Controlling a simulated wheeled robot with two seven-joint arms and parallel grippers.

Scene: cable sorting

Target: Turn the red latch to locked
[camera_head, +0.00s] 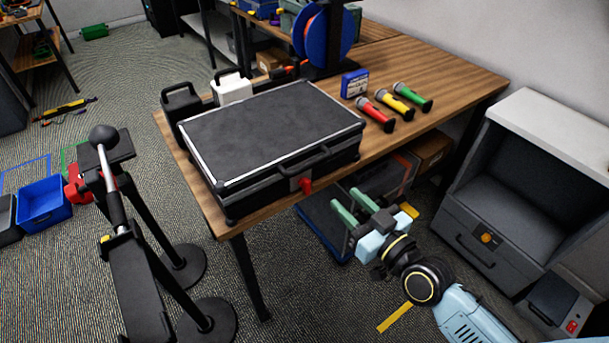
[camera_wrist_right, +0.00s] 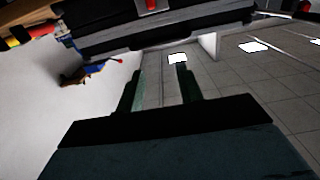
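The red latch (camera_head: 306,185) is on the front side of a closed black case (camera_head: 270,135), below and beside its handle (camera_head: 303,162). The latch's exact turn is too small to tell. My right gripper (camera_head: 346,198) is in front of the case, to the right of the latch and apart from it. Its two green fingers are spread and empty. In the right wrist view the open fingers (camera_wrist_right: 158,80) show below the case edge (camera_wrist_right: 150,38), with the red latch (camera_wrist_right: 152,5) at the top of the picture. My left gripper is not in view.
The case lies on a wooden table (camera_head: 440,100). Red, yellow and green microphones (camera_head: 411,96) and a blue box (camera_head: 354,83) lie right of it. Black and white jugs (camera_head: 232,88) stand behind. A grey cabinet (camera_head: 515,190) stands right, black stands (camera_head: 140,270) left.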

